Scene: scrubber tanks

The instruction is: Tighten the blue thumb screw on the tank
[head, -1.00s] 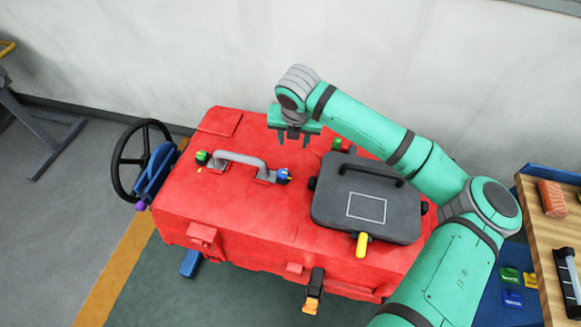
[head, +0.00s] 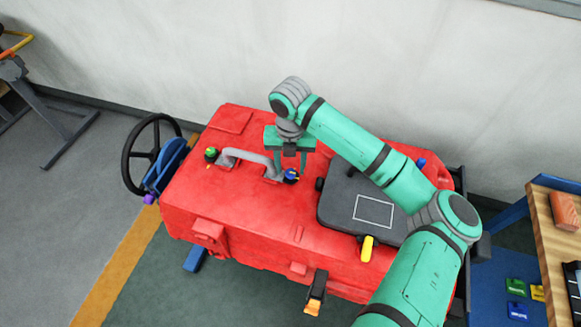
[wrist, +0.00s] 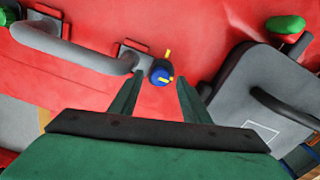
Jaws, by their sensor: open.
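The blue thumb screw (head: 291,175) stands on the red tank (head: 250,235), at the right end of the grey handle. It shows in the wrist view (wrist: 160,72) with small yellow marks, just beyond and between my fingertips. My gripper (head: 291,167) is open and points down above the tank, close to the screw. In the wrist view my gripper (wrist: 156,88) has its two green fingers spread, with nothing held between them. I cannot tell the exact height of the fingertips over the screw.
The grey handle (head: 247,157) arches left of the screw, with a green knob (head: 211,154) at its far end. A dark grey lid (head: 345,207) with a yellow lever (head: 367,248) lies to the right. A black steering wheel (head: 128,165) is at the tank's left.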

